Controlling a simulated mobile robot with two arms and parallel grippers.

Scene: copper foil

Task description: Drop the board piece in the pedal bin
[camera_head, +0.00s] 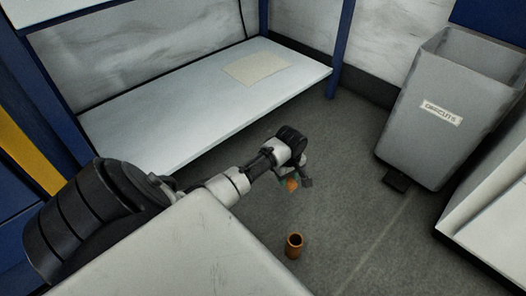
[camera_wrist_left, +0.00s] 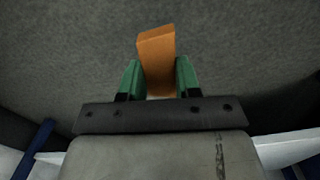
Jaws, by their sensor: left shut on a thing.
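The board piece is a small orange-brown block (camera_wrist_left: 156,52). In the left wrist view it stands between the two green fingers of my left gripper (camera_wrist_left: 159,78), which is shut on it. In the head view the board piece (camera_head: 292,184) shows as an orange bit at the end of my left gripper (camera_head: 299,182), held over the grey floor. The pedal bin (camera_head: 432,125) is tall and grey, with an open top, a white label and a dark pedal at its foot. It stands to the right, apart from my gripper. My right gripper is not in view.
A brown hollow cylinder (camera_head: 294,246) stands on the floor below my left gripper. A pale low shelf (camera_head: 190,115) with a beige sheet (camera_head: 256,68) lies behind the arm. A white-topped unit (camera_head: 497,205) is at the right edge. Floor between gripper and bin is clear.

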